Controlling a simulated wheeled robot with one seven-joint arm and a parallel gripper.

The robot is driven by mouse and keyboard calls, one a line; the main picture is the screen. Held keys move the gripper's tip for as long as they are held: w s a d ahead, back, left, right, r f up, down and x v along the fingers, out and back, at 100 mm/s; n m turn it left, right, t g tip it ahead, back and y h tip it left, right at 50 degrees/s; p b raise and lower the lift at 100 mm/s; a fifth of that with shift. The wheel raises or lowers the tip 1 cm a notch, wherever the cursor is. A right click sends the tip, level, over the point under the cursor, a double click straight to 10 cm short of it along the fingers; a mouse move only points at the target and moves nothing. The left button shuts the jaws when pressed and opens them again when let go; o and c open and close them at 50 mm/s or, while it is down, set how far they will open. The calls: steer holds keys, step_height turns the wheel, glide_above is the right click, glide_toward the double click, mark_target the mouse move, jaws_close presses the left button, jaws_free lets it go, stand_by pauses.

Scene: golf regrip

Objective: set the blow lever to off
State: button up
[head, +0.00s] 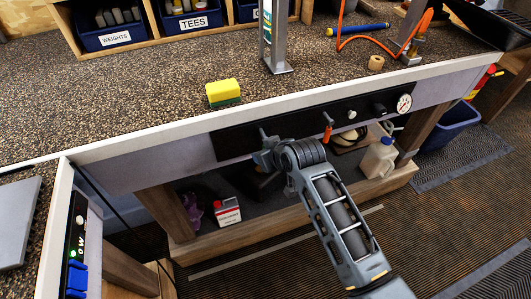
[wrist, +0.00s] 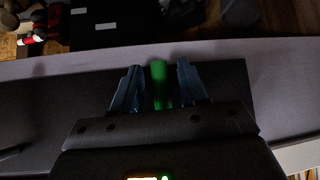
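A black control panel (head: 232,143) runs along the bench front in the head view. My gripper (head: 262,147) is at its left part. In the wrist view a green lever or handle (wrist: 158,85) stands between the two fingers of my gripper (wrist: 158,90). The fingers are apart, with a gap on each side of the green piece. The green piece is hidden in the head view. An orange lever (head: 327,126) is further right on the panel. I cannot read which lever is marked blow.
The panel also has a black knob (head: 378,108) and a white gauge (head: 404,103). A yellow and green sponge (head: 223,92) lies on the bench above. A white jug (head: 379,158) and a red-and-white can (head: 227,211) stand on the shelf below. A blue bin (head: 449,126) is at right.

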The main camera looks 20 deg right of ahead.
steer(key=shift+s, duration=0.1)
steer(key=v, duration=0.7)
steer(key=shift+s+r, duration=0.25)
stand_by(0.4)
steer(key=s+d+f+m+t+h, duration=0.1)
steer(key=s+d, duration=0.1)
steer(key=s, duration=0.9)
steer(key=s+d+f+t, duration=0.1)
steer(key=s+d+t, duration=0.1)
steer(key=s, duration=0.8)
steer(key=s+r+t, duration=0.1)
steer(key=s+r, duration=0.6)
steer(key=s, duration=0.2)
steer(key=s+r+m+t, duration=0.1)
steer(key=s+r+t, duration=0.1)
steer(key=s+r, duration=0.6)
steer(key=s, duration=0.2)
steer(key=shift+s+h, duration=0.3)
steer(key=shift+a, duration=0.15)
